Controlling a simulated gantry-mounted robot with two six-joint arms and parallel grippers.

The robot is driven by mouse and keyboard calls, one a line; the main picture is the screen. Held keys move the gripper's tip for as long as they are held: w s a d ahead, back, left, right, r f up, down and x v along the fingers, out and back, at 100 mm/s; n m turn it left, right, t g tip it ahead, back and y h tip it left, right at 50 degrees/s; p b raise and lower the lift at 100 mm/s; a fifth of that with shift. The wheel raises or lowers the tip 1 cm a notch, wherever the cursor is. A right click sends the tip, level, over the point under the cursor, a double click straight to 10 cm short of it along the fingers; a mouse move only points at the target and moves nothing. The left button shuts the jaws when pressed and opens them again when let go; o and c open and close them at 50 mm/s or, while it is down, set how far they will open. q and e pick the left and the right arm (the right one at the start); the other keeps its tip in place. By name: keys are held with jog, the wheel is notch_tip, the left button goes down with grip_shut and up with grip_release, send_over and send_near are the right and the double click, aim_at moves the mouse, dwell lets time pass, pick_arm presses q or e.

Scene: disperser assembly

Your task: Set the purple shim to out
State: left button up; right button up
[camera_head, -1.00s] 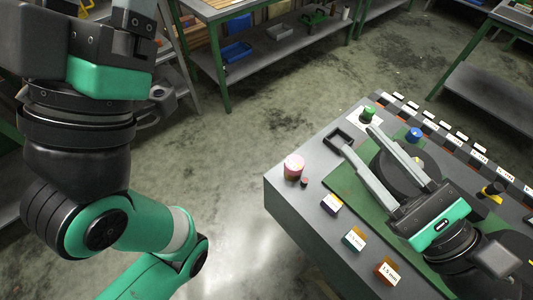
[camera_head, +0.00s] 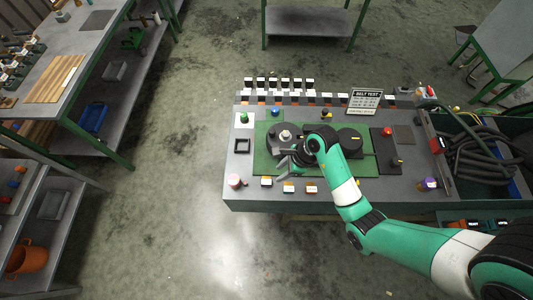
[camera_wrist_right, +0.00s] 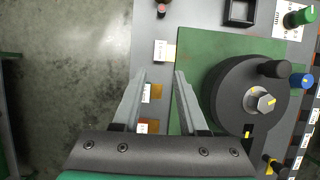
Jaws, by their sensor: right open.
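The purple shim block (camera_head: 266,182), with a pale label on top, appears leftmost in a row of small labelled blocks along the bench's front edge. A labelled block (camera_wrist_right: 165,50) at the top of the right wrist view matches its place, though its colour is unclear there. My right gripper (camera_head: 283,162) is over the left part of the green plate (camera_head: 260,160), beside a dark pulley (camera_head: 272,140). In the right wrist view, its two fingers (camera_wrist_right: 159,76) are apart with nothing between them, near the labelled blocks. My left gripper is out of view.
A pink-topped cylinder (camera_head: 235,181) stands at the bench's front left corner. A black square frame (camera_head: 242,146) and a green knob (camera_head: 244,118) are behind it. Labelled pieces line the back edge. A "BELT TEST" sign (camera_head: 364,101) stands at the back right.

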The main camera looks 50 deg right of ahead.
aim_at(267, 182)
jog(key=b+x, duration=0.3)
jog(key=x, duration=0.8)
jog(key=shift+w+a+f, duration=0.1)
jog(key=shift+w+f, duration=0.05)
grip_shut()
dwell(0.9)
